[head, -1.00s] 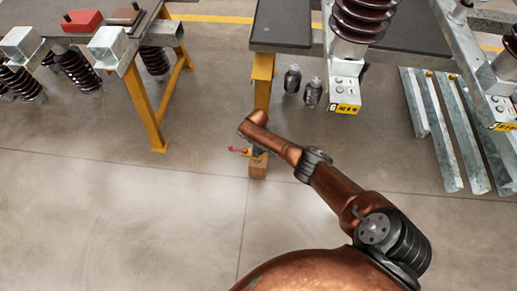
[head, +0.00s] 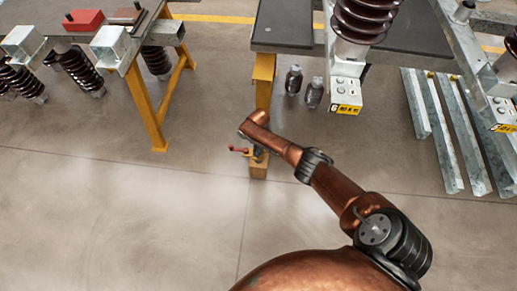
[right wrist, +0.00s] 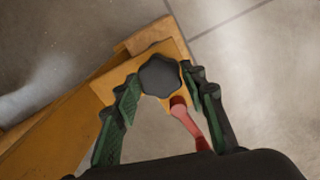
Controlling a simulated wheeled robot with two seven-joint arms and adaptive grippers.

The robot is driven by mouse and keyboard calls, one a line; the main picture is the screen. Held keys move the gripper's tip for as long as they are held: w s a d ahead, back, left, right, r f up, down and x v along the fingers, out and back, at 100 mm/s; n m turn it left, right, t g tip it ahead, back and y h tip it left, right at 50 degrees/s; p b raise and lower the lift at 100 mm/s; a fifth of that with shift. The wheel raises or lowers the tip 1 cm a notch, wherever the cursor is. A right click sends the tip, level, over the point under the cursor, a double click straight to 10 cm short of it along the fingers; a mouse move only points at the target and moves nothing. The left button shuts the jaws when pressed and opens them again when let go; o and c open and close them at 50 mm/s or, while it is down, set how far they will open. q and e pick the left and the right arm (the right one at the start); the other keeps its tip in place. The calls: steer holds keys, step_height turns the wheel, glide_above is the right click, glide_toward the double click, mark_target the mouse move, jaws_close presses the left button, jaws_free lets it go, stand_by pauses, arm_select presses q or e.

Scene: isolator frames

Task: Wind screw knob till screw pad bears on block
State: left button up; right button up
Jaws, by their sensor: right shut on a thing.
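The dark, lobed screw knob (right wrist: 160,77) shows in the right wrist view, above a yellow mount (right wrist: 112,88). My right gripper (right wrist: 162,82) has its green fingers on either side of the knob and is shut on it. A red handle (right wrist: 189,122) lies just below the knob, near the right finger. In the head view, my right gripper (head: 260,153) is small and partly hidden by my wrist, with the red handle (head: 238,149) to its left. My left gripper is not in view.
A yellow leg (head: 263,85) stands under the dark bench top (head: 290,35). Two dark fittings (head: 313,92) are on the floor beside it. Steel channels (head: 445,130) lie at the right. Another bench with yellow legs (head: 147,110) stands at the left. The floor between is clear.

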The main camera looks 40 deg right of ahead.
steer(key=o, duration=1.1)
steer(key=shift+o, duration=0.2)
step_height(320, 180, up, 12)
